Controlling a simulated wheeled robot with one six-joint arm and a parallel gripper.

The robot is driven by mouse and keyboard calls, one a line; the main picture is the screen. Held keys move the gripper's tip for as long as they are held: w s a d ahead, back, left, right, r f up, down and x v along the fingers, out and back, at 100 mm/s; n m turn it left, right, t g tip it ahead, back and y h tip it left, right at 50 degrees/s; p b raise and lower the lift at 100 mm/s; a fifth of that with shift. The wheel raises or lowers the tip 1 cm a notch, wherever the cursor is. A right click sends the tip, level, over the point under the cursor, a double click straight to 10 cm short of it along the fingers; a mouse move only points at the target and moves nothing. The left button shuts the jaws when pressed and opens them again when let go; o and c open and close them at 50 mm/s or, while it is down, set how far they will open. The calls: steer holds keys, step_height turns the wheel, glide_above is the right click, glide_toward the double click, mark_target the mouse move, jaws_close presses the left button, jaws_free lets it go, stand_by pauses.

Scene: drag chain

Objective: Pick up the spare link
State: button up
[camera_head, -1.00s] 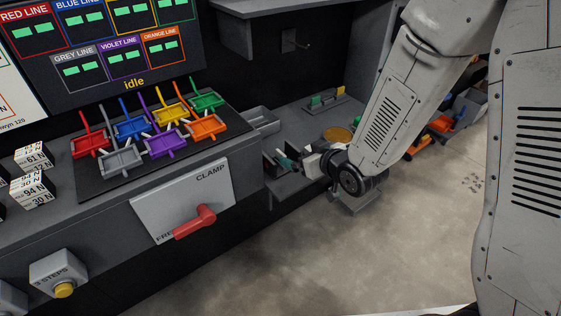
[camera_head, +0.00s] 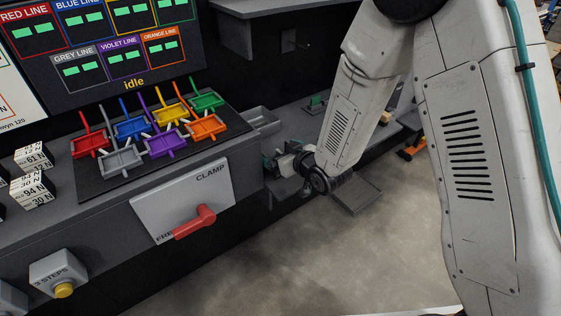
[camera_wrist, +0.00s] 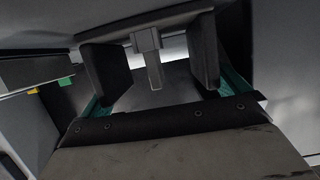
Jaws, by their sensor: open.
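I cannot tell for certain which thing is the spare link. In the wrist view a small grey upright piece (camera_wrist: 151,58) with a wider block at its top shows between my jaws, in front of a grey surface. It may be the link. My gripper (camera_wrist: 157,70) is open, with its black pads apart on either side of that piece and no visible contact. In the head view my gripper (camera_head: 270,163) is small, at the side bench just right of the clamp panel. What lies in front of it there is hidden or too small to tell.
Several coloured holders with handles, such as the red one (camera_head: 90,146), stand on a dark board. The clamp panel (camera_head: 150,220) has a red lever (camera_head: 195,222). A grey tray (camera_head: 262,119) lies behind my gripper. A green block (camera_head: 315,104) stands farther back. Open floor lies in front.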

steer(key=c, duration=0.7)
steer(key=shift+r, duration=0.1)
